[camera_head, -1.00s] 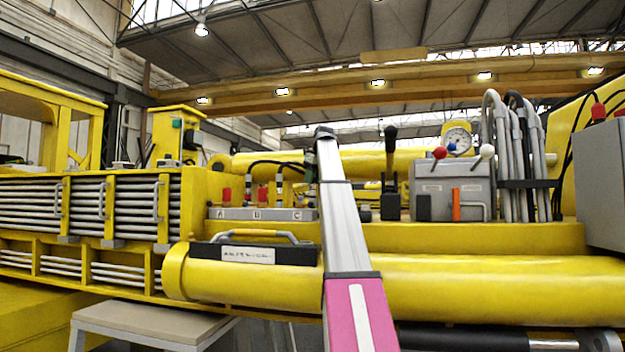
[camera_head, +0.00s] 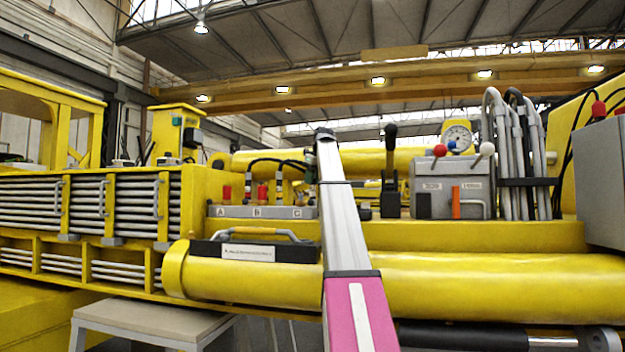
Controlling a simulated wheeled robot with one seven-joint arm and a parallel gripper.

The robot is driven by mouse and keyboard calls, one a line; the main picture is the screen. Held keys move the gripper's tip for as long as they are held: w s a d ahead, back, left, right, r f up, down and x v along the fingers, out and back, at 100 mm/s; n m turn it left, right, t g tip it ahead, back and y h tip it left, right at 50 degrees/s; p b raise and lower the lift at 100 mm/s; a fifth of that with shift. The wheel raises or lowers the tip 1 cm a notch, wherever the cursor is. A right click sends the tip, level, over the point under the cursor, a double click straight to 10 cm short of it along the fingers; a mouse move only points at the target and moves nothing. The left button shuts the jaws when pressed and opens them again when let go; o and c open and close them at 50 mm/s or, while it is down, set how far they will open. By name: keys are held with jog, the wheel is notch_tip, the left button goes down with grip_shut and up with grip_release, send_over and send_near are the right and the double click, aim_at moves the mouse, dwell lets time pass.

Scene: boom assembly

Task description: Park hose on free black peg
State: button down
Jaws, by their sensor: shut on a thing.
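The grey manifold block (camera_head: 238,212) with labels A, B and C stands left of centre on the yellow boom. Black hoses (camera_head: 262,162) with metal couplings rise from it and arch right towards the end of my arm. My gripper (camera_head: 312,163) is at the far end of my arm, mostly hidden behind it; only a dark part shows at its left edge. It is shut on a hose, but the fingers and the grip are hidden. A small black stub (camera_head: 365,212) stands right of my arm; I cannot tell whether it is a peg.
A black lever (camera_head: 390,150) stands right of my arm. Beyond it are a grey control box (camera_head: 452,180) with red and white knobs, a gauge (camera_head: 457,136) and upright grey hoses (camera_head: 500,160).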

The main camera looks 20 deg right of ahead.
jog(key=c, duration=0.8)
grip_release()
jog(key=v, duration=1)
jog(key=shift+s+r, duration=0.2)
jog(key=shift+r, duration=0.05)
